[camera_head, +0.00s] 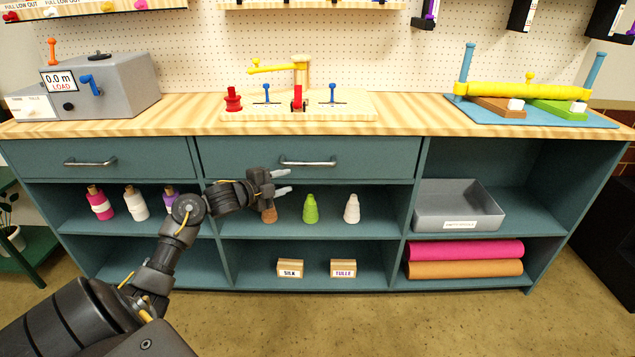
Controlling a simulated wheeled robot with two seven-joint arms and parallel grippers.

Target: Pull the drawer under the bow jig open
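The bow jig (299,87), a pale wooden board with a yellow arm, red parts and blue pegs, sits on the counter. Under it is the teal middle drawer (370,163), which looks shut, with a silver bar handle (308,162). My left gripper (284,181) is in front of the cabinet, just below and left of the handle. Its two grey fingers are apart with nothing seen between them, and it looks clear of the handle. My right gripper is not in view.
Another drawer (90,161) is shut at the left. The shelf below holds a brown cone (269,215), a green cone (311,208) and a white cone (352,208). A grey bin (458,206) stands on the right shelf. Floor in front is clear.

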